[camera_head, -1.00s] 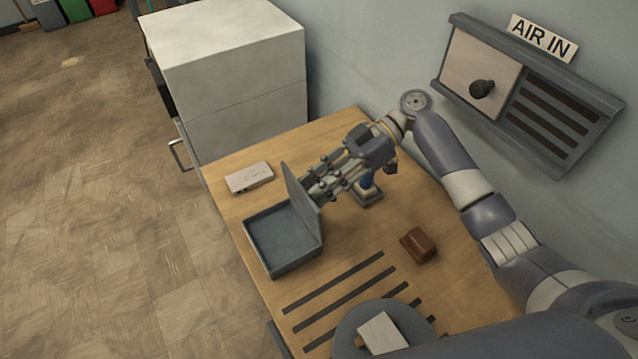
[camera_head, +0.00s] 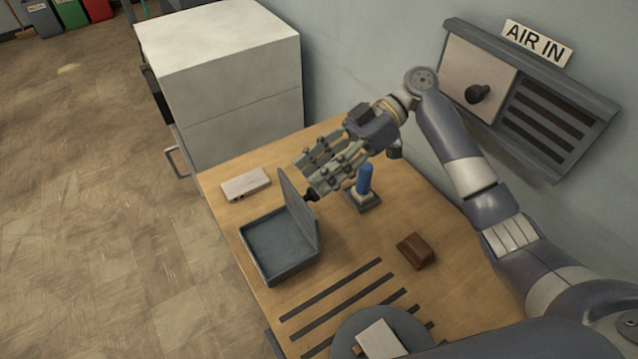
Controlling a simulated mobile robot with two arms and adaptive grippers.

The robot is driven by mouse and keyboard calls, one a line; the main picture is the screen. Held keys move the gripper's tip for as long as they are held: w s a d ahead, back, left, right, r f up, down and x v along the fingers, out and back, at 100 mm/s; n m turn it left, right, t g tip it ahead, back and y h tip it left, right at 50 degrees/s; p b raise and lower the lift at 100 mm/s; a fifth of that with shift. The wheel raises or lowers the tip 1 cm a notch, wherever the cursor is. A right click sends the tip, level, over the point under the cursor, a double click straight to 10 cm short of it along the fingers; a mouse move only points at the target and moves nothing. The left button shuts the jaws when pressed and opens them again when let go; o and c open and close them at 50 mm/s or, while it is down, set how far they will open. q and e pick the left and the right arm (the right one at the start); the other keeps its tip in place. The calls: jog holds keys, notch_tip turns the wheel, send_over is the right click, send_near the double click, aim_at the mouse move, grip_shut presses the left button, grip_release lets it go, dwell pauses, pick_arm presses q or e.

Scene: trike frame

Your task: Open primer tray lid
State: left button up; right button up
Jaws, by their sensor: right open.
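The primer tray (camera_head: 278,278) is a shallow grey box on the wooden table, and its inside shows empty. Its lid (camera_head: 297,208) stands up along the tray's right side, close to upright. My right gripper (camera_head: 309,176) is open, just behind and to the right of the lid's upper edge, with its fingers pointing left. A small dark tip, perhaps a knob on the lid, shows below the fingers. I cannot tell whether the fingers touch the lid. My left gripper is not in view.
A blue-handled item (camera_head: 364,180) stands in a small holder below my right gripper. A pale block (camera_head: 246,184), a brown block (camera_head: 416,251) and a round grey plate (camera_head: 345,331) are on the table (camera_head: 235,158). A white cabinet (camera_head: 240,90) stands behind; a wall panel (camera_head: 480,70) is at right.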

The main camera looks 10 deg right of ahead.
jog(key=shift+r, duration=1.75)
jog(key=shift+f, duration=0.1)
